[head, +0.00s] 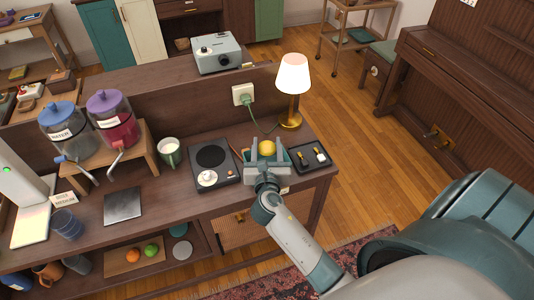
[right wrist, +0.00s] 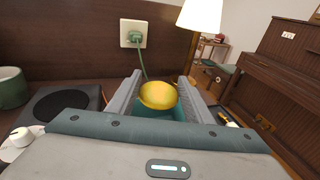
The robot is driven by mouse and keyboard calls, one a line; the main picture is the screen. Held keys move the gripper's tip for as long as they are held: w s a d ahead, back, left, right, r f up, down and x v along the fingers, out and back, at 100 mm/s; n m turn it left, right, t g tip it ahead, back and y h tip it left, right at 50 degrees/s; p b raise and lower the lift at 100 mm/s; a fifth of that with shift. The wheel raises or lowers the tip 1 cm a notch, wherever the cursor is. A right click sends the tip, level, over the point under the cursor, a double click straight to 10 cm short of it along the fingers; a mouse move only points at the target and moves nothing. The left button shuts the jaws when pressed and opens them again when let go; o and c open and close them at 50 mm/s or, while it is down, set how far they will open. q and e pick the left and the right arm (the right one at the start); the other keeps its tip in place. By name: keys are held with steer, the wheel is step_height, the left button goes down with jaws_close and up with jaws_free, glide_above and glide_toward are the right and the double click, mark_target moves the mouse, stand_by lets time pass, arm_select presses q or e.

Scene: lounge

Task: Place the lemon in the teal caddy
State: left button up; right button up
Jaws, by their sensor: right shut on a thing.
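The lemon (head: 267,147) is yellow and sits between the two fingers of my right gripper (head: 268,150), which is shut on it. In the right wrist view the lemon (right wrist: 158,95) shows between the grey fingers (right wrist: 158,92). The teal caddy (right wrist: 170,113) shows just beneath and behind the lemon. In the head view it is mostly hidden by my gripper. The lemon is over the caddy's opening; I cannot tell whether it touches the inside. My left gripper is not in view.
A black tray with small items (head: 311,156) stands right of the caddy and a turntable-like device (head: 212,163) stands left. A lit lamp (head: 293,80) and a wall socket with a green plug (head: 243,95) are behind. A green mug (head: 170,152) stands farther left.

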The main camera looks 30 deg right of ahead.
mark_target(267, 154)
steer(key=shift+f, duration=2)
steer(key=shift+f+b, duration=0.3)
steer(key=shift+f, duration=0.3)
steer(key=o, duration=1)
steer(key=shift+c, duration=0.2)
steer(key=shift+r, duration=0.15)
